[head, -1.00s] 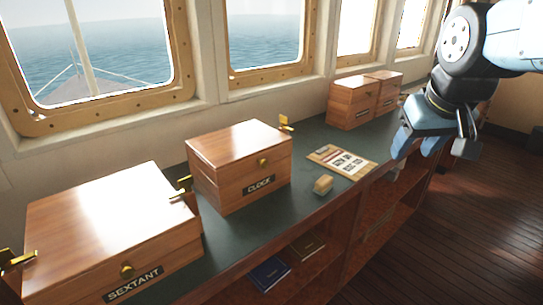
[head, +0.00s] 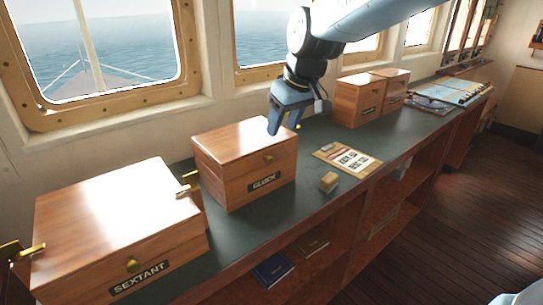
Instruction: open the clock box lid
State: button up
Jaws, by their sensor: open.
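The clock box (head: 228,185) is a wooden box with a CLOCK label on its front, standing on the green counter. Its lid (head: 240,139) is closed, with a small brass knob (head: 268,157) on the front. My gripper (head: 285,128) is open and points down at the box's right rear side, its fingertips near the lid's right edge. I cannot tell whether the fingers touch the box. The gripper hides part of the brass fitting behind the box's right side.
A larger SEXTANT box (head: 110,215) stands at the left, with brass brackets beside it. Two wooden boxes (head: 360,102) and charts (head: 440,95) are farther along the green counter (head: 265,215).

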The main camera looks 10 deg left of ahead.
aim_at(271, 158)
jog(key=x, duration=1.2)
jog(key=shift+d+f, duration=0.1)
jog(key=shift+f, duration=0.05)
jog(key=shift+c, duration=0.2)
grip_shut()
